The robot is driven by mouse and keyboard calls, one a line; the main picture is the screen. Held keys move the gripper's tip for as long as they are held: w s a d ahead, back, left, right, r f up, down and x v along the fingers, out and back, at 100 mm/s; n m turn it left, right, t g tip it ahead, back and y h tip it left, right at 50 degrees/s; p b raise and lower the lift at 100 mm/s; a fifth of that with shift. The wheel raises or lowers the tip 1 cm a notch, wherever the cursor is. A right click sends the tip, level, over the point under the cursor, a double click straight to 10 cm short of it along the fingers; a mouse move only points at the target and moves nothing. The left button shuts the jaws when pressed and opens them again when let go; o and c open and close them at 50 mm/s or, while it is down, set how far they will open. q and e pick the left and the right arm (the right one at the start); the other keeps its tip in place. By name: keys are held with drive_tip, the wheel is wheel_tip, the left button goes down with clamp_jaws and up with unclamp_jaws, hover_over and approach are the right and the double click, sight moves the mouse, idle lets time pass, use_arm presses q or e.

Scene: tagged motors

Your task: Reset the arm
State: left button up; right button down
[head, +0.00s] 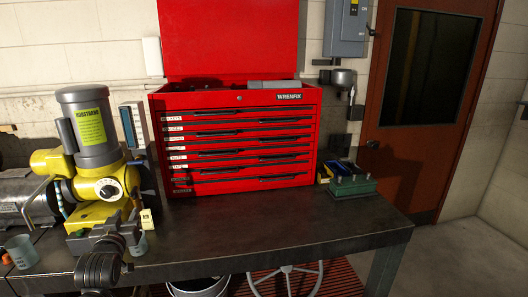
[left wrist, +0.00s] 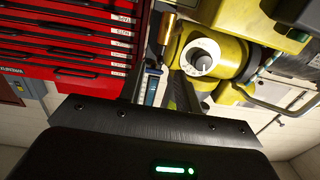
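My left arm comes in at the lower left of the head view, and its gripper (head: 131,218) is in front of the yellow and grey motor unit (head: 95,135). In the left wrist view, two dark fingers (left wrist: 158,92) stand apart with only background between them. The motor's yellow body and white dial (left wrist: 201,58) show beyond them. A small yellow tag (head: 147,218) is beside the gripper in the head view. I cannot tell whether the gripper touches the motor. My right gripper is not in view.
A red tool chest (head: 240,140) with its lid up stands at the back of the dark workbench (head: 290,225). A green box (head: 352,186) sits near the right end. A clear cup (head: 22,250) is at the front left. The middle front of the bench is clear.

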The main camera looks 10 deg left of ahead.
use_arm(q)
drive_tip(key=s+d+f+m+g+h, duration=0.2)
drive_tip(key=s+d+f+g, duration=0.1)
drive_tip(key=s+d+f, duration=0.55)
drive_tip(key=s+d+f+m+g+h, duration=0.2)
drive_tip(key=s+d+f+g, duration=0.25)
drive_tip(key=f, duration=0.75)
drive_tip(key=s+d+f+m+g+h, duration=0.1)
drive_tip(key=s+d+f+g, duration=0.15)
drive_tip(key=s, duration=0.45)
drive_tip(key=s+d+f+g+h, duration=0.1)
drive_tip(key=s+d+f, duration=0.1)
drive_tip(key=s+d, duration=0.35)
drive_tip(key=s+d+f+m+g+h, duration=0.1)
drive_tip(key=s+d+f+g, duration=0.15)
drive_tip(key=s, duration=0.65)
wheel_tip(320, 180, down, 26)
drive_tip(key=s+a+f+g, duration=0.2)
drive_tip(key=s+a+f, duration=0.1)
drive_tip(key=s+f, duration=1.3)
drive_tip(key=shift+s+a+m+y, duration=0.2)
drive_tip(key=shift+s+m+y, duration=0.1)
drive_tip(key=shift+s, duration=0.4)
